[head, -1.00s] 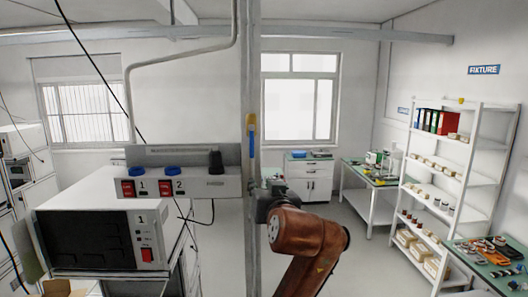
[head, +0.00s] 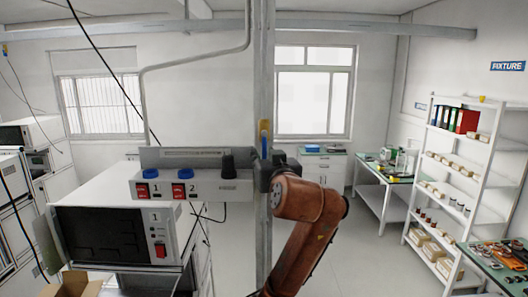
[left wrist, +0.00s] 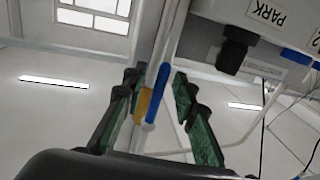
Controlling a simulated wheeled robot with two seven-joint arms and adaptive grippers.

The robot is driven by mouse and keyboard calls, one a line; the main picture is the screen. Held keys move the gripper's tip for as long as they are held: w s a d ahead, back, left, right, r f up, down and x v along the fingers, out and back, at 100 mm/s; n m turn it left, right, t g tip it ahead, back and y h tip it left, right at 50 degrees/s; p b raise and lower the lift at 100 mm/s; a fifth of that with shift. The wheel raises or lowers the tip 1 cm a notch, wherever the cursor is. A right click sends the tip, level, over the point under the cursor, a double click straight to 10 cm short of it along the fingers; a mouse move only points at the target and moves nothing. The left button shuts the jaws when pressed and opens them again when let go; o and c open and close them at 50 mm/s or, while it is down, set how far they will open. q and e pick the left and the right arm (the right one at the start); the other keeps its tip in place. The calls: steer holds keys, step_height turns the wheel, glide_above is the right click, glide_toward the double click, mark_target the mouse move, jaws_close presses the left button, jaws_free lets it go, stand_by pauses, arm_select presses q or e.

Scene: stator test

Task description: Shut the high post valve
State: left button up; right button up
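The valve on the high post (head: 263,220) has a blue lever (head: 265,145) with a yellow part (head: 263,126); the lever lies upright along the post. My left gripper (head: 277,165) is dark and sits at the post beside the lever's lower part, on an orange-brown arm. In the left wrist view, the open green-padded fingers (left wrist: 158,95) stand on either side of the blue lever (left wrist: 160,85) and yellow part (left wrist: 143,104), with gaps on both sides. I cannot tell the exact depth between fingers and lever. My right gripper is not in view.
Left of the post is a grey box (head: 205,187) with red switches, blue knobs and a black knob. It also shows in the wrist view (left wrist: 205,40), labelled PARK. A microwave-like unit (head: 115,240) stands below.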

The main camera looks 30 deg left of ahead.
arm_select(q)
steer(key=shift+c, duration=0.4)
jaws_close()
stand_by(0.4)
